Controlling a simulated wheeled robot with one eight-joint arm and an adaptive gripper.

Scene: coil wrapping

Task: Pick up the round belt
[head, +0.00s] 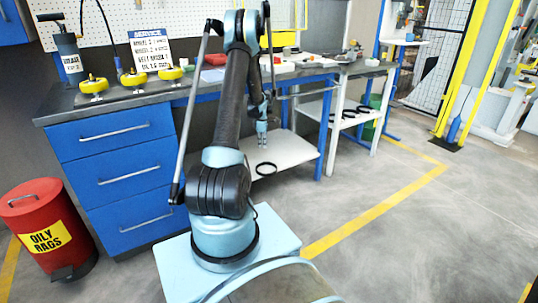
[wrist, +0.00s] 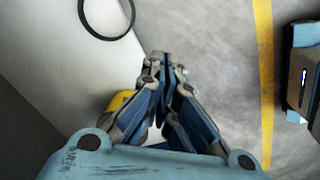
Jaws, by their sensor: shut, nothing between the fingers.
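The round belt is a thin black ring (head: 266,175) lying flat on a white lower shelf (head: 297,152) under the workbench. It also shows at the top left of the wrist view (wrist: 101,37), cut off by the picture's upper edge. My gripper (head: 262,143) points down above the shelf in the head view, near the belt but apart from it. In the wrist view my gripper (wrist: 166,58) has its fingers together and empty, to the lower right of the belt, close to the shelf edge.
Several more black rings (head: 348,114) lie on another white shelf to the right. Blue drawers (head: 120,165) and a red oily-rags bin (head: 45,225) stand at left. The worktop above carries yellow-rimmed parts (head: 133,78). Grey floor (head: 400,230) is clear at right.

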